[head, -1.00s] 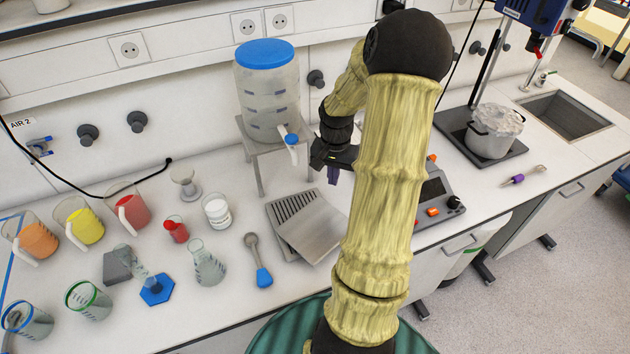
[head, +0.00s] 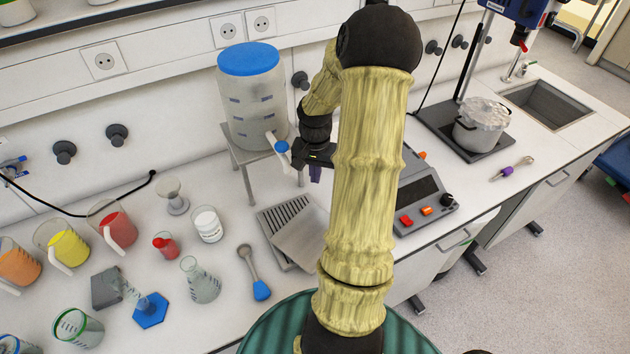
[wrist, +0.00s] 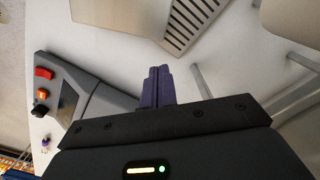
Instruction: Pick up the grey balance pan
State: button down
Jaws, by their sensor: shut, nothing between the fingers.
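The grey balance pan (head: 301,236) is a flat square metal plate. It lies tilted, partly over a slotted drip tray (head: 270,214) on the bench. In the wrist view a corner of the pan (wrist: 118,12) shows at the top edge, and the rest is out of frame. My gripper (head: 316,174) is above and behind the pan, to the right of the dispenser tap. In the wrist view its purple fingers (wrist: 158,88) are together and empty, apart from the pan. My arm crosses close to the pan's right side in the head view.
A blue-lidded dispenser (head: 252,100) stands on a metal stand (head: 251,170) just left of my gripper. The dark balance base (head: 420,190) is to the right.

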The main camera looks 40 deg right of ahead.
notch_tip(320, 180, down, 9)
jog(key=shift+p, duration=0.55)
